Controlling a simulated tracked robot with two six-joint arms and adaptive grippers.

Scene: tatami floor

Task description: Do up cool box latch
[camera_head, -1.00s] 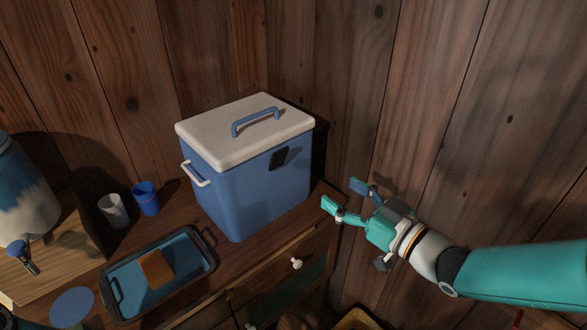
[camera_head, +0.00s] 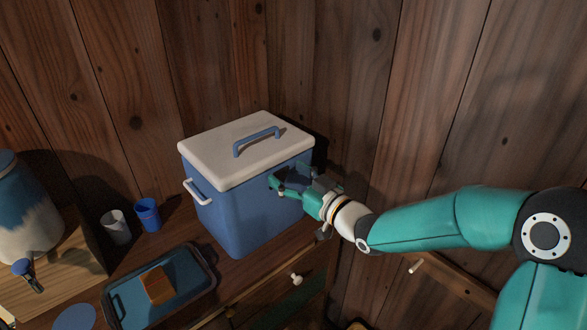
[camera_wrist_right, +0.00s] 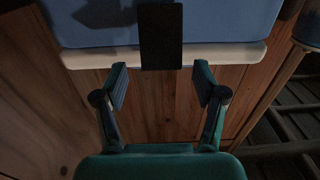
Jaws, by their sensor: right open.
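The cool box (camera_head: 230,220) has a blue body, a white lid (camera_head: 215,150) lying on top and a blue lid handle (camera_head: 257,140). Its dark latch (camera_wrist_right: 161,36) shows in the right wrist view as a flat black plate lying across the white rim (camera_wrist_right: 90,57) and the blue body. In the head view my gripper largely hides the latch. My right gripper (camera_head: 285,176) is at the box's right-hand face. In the wrist view its open fingers (camera_wrist_right: 161,80) stand to either side of the latch's line, with nothing between the pads. My left gripper is not in view.
The box stands on a wooden cabinet top against plank walls. To its left are a blue cup (camera_head: 148,214), a white cup (camera_head: 116,227) and a large drinks dispenser (camera_head: 25,215). A tray (camera_head: 190,290) with an orange-brown block (camera_head: 157,285) lies in front. A drawer knob (camera_head: 296,279) sticks out below.

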